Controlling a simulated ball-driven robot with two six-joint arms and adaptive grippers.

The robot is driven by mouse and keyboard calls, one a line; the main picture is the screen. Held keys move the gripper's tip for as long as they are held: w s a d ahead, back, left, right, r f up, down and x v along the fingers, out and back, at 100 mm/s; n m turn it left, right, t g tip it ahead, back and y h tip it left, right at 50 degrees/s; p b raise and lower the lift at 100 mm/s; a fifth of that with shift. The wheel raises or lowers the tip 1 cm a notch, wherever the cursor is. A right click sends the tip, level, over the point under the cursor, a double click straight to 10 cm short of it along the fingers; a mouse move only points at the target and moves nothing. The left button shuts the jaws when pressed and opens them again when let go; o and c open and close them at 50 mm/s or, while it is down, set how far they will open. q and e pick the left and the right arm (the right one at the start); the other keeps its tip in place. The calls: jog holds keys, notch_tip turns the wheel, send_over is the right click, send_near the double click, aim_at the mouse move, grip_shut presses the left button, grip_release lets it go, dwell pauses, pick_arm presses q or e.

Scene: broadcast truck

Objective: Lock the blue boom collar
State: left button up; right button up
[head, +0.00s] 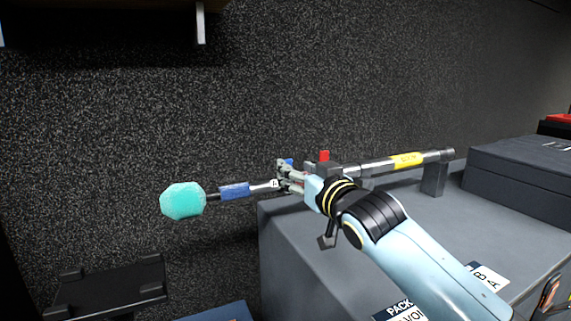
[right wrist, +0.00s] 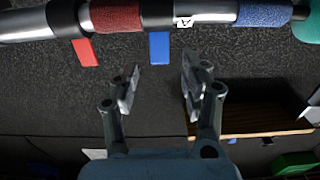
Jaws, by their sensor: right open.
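A boom pole (head: 375,166) with a teal foam end (head: 182,201) lies slanted across the head view. The blue collar shows in the right wrist view as a black band with a blue lever (right wrist: 159,48) sticking out from the pole. The blue lever also shows in the head view (head: 288,162), partly hidden by my fingers. A red lever (right wrist: 84,52) stands beside it, and also shows in the head view (head: 324,156). My right gripper (right wrist: 160,84) is open, its fingertips on either side of and just short of the blue lever, apparently not touching it. My left gripper is out of view.
The pole rests on a support (head: 434,178) on a grey case (head: 420,207). A dark box (head: 520,165) stands at the right. A black tray-like stand (head: 105,287) is at lower left. A shelf bracket (head: 200,22) hangs at upper left. Free air surrounds the teal end.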

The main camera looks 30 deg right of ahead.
jog(key=w, duration=0.5)
jog(key=shift+d, duration=0.15)
jog(key=shift+w, duration=0.3)
jog(key=shift+c, duration=2.2)
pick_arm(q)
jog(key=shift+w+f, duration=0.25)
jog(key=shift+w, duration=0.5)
pick_arm(e)
grip_shut()
